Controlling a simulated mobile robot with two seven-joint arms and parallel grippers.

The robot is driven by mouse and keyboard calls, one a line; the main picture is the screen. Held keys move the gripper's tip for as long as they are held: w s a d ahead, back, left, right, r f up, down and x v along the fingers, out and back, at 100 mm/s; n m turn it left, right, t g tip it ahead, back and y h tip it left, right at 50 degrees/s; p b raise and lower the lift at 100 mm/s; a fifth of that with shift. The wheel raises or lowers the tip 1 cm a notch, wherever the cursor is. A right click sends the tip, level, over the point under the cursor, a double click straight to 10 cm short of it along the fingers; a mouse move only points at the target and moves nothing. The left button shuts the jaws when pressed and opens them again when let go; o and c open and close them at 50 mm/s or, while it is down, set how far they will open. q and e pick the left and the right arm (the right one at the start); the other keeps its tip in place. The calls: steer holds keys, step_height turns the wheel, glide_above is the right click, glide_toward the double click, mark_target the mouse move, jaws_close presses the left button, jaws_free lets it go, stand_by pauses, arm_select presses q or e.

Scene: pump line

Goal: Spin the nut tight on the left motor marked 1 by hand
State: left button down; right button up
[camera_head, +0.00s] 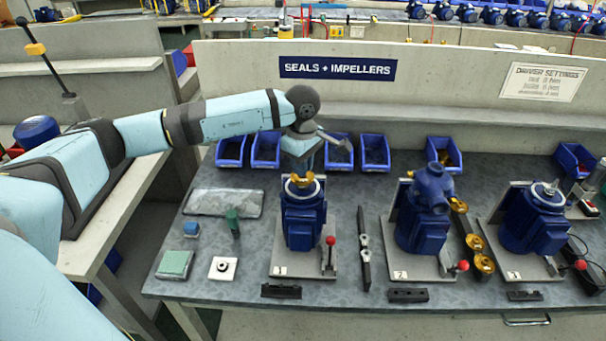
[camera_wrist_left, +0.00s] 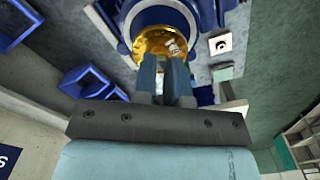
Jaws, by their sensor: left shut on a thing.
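The left motor (camera_head: 303,218) is blue and stands upright on a grey plate marked 1. A gold impeller (camera_head: 302,185) sits on top of it, and it also shows in the left wrist view (camera_wrist_left: 158,42). My left gripper (camera_head: 301,172) points down over the motor's shaft end, its fingers (camera_wrist_left: 165,72) close together at the middle of the impeller. It is shut on the nut, which the fingers hide almost wholly, so I cannot tell how far down the nut sits. My right gripper is not in view.
A lever with a red knob (camera_head: 330,241) stands right of the left motor. A second motor (camera_head: 424,215) and a third (camera_head: 533,220) stand further right. Blue bins (camera_head: 375,153) line the back. A green block (camera_head: 175,264) and a white pad (camera_head: 223,269) lie at left.

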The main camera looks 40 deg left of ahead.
arm_select(q)
steer(key=shift+m, duration=0.3)
steer(key=shift+f, duration=0.1)
steer(key=m+b, duration=0.2)
steer(key=m, duration=0.1)
steer(key=shift+f, duration=0.1)
steer(key=shift+m+b, duration=0.65)
steer(key=shift+m, duration=0.55)
steer(key=shift+m+b, duration=0.3)
steer(key=shift+m, duration=0.5)
steer(key=c, duration=1.3)
jaws_free()
